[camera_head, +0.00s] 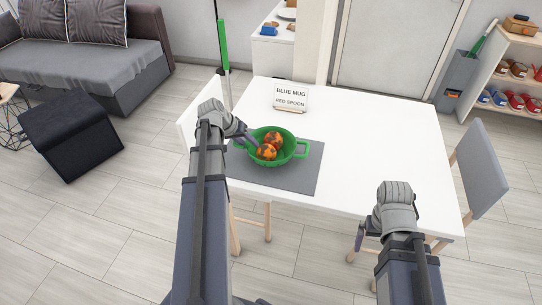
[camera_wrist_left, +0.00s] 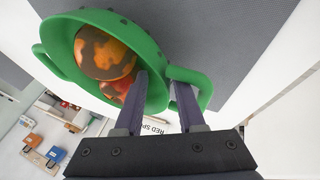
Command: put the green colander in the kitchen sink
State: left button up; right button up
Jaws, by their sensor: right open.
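The green colander (camera_head: 286,156) is on the grey mat, or just over it, near the left side of the white table; I cannot tell if they touch. It holds orange-and-dark mottled round items (camera_head: 267,152). My left gripper (camera_head: 252,141) is at its left handle. In the left wrist view, the colander (camera_wrist_left: 158,62) has its wall between my left gripper's fingers (camera_wrist_left: 160,95), one finger inside the bowl, the other by the handle loop; they look closed on the wall. My right gripper (camera_head: 361,236) is open and empty near the table's front edge. No kitchen sink is visible.
The grey mat (camera_head: 302,181) lies on the white table (camera_head: 375,135). A sign (camera_head: 291,99) reading "BLUE MUG, RED SPOON" stands at the back. A chair (camera_head: 480,170) is at the right, a black ottoman (camera_head: 70,133) at the left. The table's right half is clear.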

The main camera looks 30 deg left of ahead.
pick_arm(q)
jog(key=b+x, duration=0.1)
jog(key=x, duration=0.1)
jog(key=shift+w+f, duration=0.15)
jog(key=shift+f, duration=0.25)
jog(key=shift+r, duration=0.1)
pick_arm(e)
notch_tip(320, 180, down, 2)
jog(key=shift+f, duration=0.2)
pick_arm(q)
jog(key=shift+d, duration=0.1)
grip_shut()
dwell(0.6)
